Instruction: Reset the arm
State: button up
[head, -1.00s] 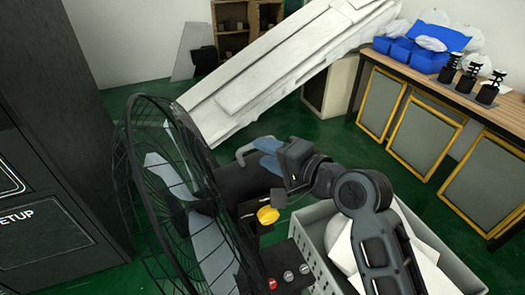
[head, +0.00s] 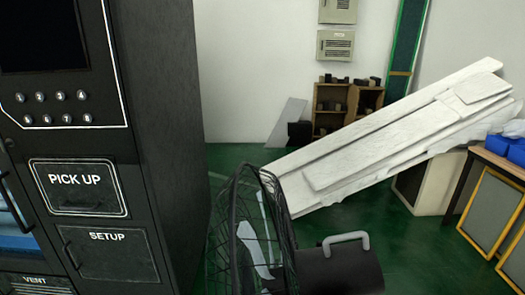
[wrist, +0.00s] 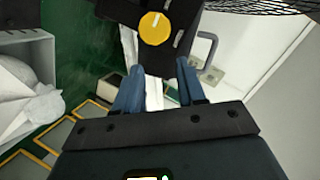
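My gripper (wrist: 158,72) shows in the wrist view with its two blue fingers apart and nothing between them. It is out of the head view now. Beyond the fingers in the wrist view is a dark box with a yellow knob (wrist: 155,28), part of the fan. The black vending machine (head: 160,120) stands at the left of the head view, with its PICK UP hatch (head: 80,188) and SETUP door (head: 110,255) both shut.
A black wire-caged fan (head: 250,230) stands at the bottom middle of the head view. White boards (head: 390,140) lean behind it. A table (head: 500,160) is at the right. A grey crate (wrist: 25,70) with white bags is at the wrist view's left. Green floor shows between.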

jog(key=s+r+n, duration=0.2)
jog(key=s+n, duration=0.1)
jog(key=s, duration=0.5)
jog(key=s+d+r+n+h, duration=0.1)
jog(key=s+r+n, duration=0.1)
jog(key=s, duration=0.7)
jog(key=s+d+r+n, duration=0.1)
jog(key=s+r+n, duration=0.1)
jog(key=s+n, duration=0.3)
jog(key=s, duration=0.4)
jog(key=shift+h, duration=0.4)
jog(key=shift+s, duration=0.15)
